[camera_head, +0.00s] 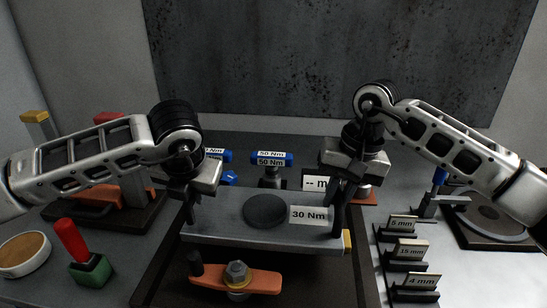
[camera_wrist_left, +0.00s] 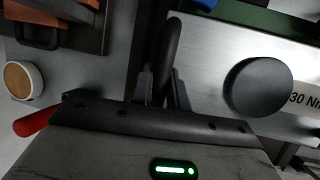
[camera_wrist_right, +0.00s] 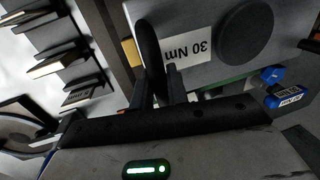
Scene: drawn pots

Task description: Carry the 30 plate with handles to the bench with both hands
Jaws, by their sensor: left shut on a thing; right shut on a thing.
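The 30 plate (camera_head: 225,231) is a grey slab with a black disc (camera_head: 265,210) in its middle and a "30 Nm" label at its right. It looks about level in front of me, over a dark tray. My left gripper (camera_head: 191,208) is shut on the dark handle at its left end; that handle shows in the left wrist view (camera_wrist_left: 171,50). My right gripper (camera_head: 340,206) is shut on the handle at its right end, seen in the right wrist view (camera_wrist_right: 150,45). The fingers partly hide both handles. I cannot tell how high the plate hangs.
An orange clamp with a bolt (camera_head: 238,275) lies just in front of the plate. Blue-topped "50 Nm" tools (camera_head: 271,160) stand behind it. Labelled holders (camera_head: 411,250) are at the right. A red-handled green block (camera_head: 90,268) and a round cup (camera_head: 24,254) are at the left.

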